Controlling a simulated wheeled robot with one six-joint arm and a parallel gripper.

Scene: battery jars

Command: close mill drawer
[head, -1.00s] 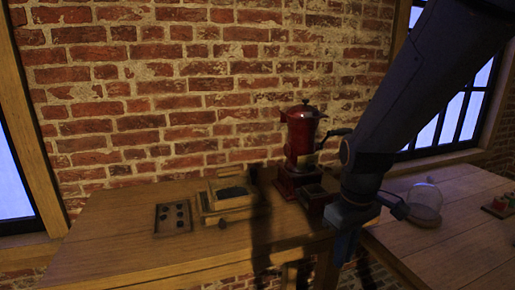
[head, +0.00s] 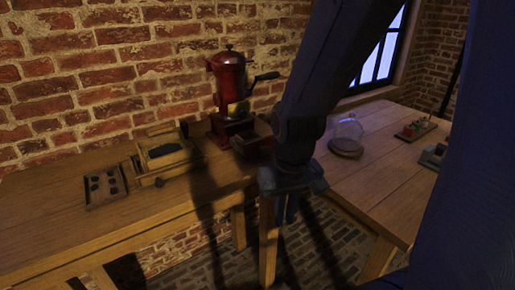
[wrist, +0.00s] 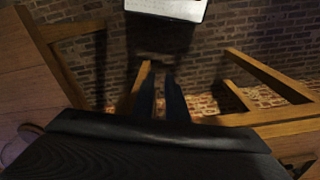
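The red mill (head: 230,85) with a dark side crank stands at the right end of the left wooden table, against the brick wall. Its drawer (head: 252,143) juts out from the base toward the front right, so it stands open. My gripper (head: 287,215) points down, to the right of and nearer than the drawer, by the gap between the tables. It looks apart from the drawer and holds nothing I can see. In the wrist view its two fingers (wrist: 159,95) are close together; whether they are fully shut is unclear. I cannot make out the mill there.
A wooden box (head: 165,160) and a tray of dark pieces (head: 105,187) lie left of the mill. A glass dome (head: 347,135) and a tray of coloured items (head: 415,130) stand on the right table (head: 375,185). Table legs and brick floor show below my gripper.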

